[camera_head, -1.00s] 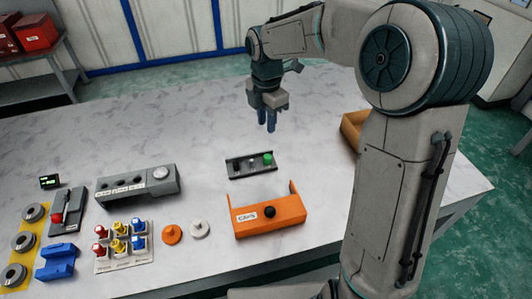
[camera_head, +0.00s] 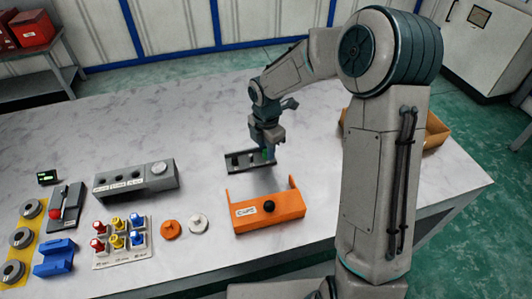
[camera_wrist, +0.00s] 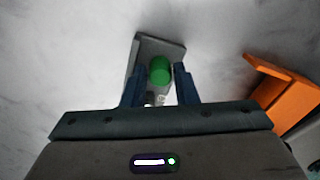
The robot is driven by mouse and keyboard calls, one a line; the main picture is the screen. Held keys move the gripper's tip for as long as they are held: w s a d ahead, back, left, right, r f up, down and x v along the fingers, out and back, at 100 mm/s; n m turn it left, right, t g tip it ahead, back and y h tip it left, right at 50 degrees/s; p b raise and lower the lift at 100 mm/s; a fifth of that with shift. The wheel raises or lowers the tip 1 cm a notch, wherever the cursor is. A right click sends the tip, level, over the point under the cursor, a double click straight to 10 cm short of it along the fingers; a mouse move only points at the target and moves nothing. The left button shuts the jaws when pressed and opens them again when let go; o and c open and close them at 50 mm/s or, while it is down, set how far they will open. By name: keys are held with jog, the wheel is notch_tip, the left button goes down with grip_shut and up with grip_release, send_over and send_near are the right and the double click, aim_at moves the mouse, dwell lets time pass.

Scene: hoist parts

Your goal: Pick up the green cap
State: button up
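The green cap (camera_wrist: 160,70) sits on a dark grey holder (camera_wrist: 146,48), which also shows in the head view (camera_head: 234,162) on the table. My gripper (camera_wrist: 160,76) is over the holder with its two blue fingers on either side of the cap. The fingers look apart, with a gap between each finger and the cap. In the head view my gripper (camera_head: 268,152) is low at the holder's right end and mostly hides the cap.
An orange caps tray (camera_head: 290,207) with a black knob stands just in front of the holder. A grey block with holes (camera_head: 135,187), an orange disc (camera_head: 171,229), a white disc (camera_head: 198,224) and colored switches stand to the left. A cardboard box (camera_head: 437,130) is at the right.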

jog(key=shift+f, duration=0.2)
grip_shut()
jog(key=shift+r, duration=0.1)
